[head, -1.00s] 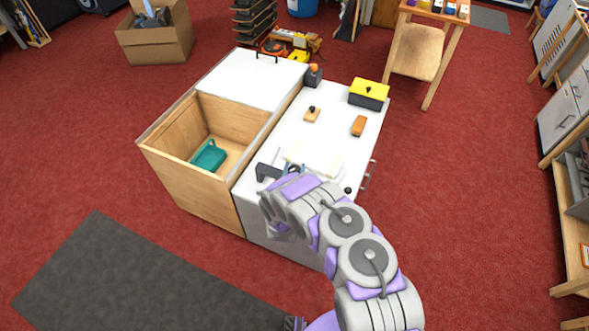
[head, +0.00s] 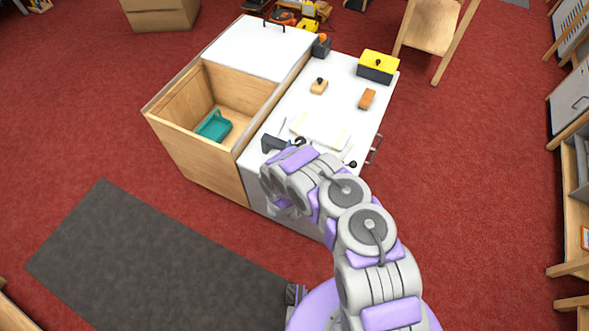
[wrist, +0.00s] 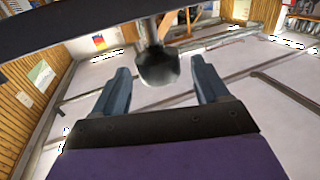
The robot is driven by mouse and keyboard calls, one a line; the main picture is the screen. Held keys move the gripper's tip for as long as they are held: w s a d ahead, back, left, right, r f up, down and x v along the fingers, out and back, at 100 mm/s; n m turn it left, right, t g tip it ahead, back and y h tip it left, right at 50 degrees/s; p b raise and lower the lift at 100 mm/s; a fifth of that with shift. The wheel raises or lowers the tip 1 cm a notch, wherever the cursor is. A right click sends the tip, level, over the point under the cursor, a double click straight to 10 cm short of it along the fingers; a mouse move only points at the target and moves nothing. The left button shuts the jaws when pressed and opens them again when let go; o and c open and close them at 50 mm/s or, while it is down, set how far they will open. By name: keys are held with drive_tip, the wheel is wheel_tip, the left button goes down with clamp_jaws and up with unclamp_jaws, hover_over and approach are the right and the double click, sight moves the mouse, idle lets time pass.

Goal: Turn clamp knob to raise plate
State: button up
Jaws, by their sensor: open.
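In the wrist view, a dark rounded clamp knob (wrist: 158,68) hangs on a short metal stem under a dark bar (wrist: 85,25). My gripper (wrist: 160,80) is open, with one blue-grey finger on each side of the knob. Gaps show between the knob and both fingers. In the head view, a dark grey clamp part (head: 273,143) stands at the bench top's front edge, and my arm hides the gripper and knob. Pale cream flat pieces (head: 325,133) lie behind it; I cannot tell which is the plate.
The white bench top (head: 340,90) also holds a yellow-lidded box (head: 378,66), an orange-brown block (head: 367,98) and a small knobbed wooden block (head: 318,87). At left is an open wooden bin (head: 200,150) with a teal tray (head: 214,125).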

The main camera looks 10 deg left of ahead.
drive_tip(key=s+p, duration=0.4)
drive_tip(key=s, duration=1)
drive_tip(key=shift+s+a, duration=0.4)
drive_tip(key=shift+f, duration=0.1)
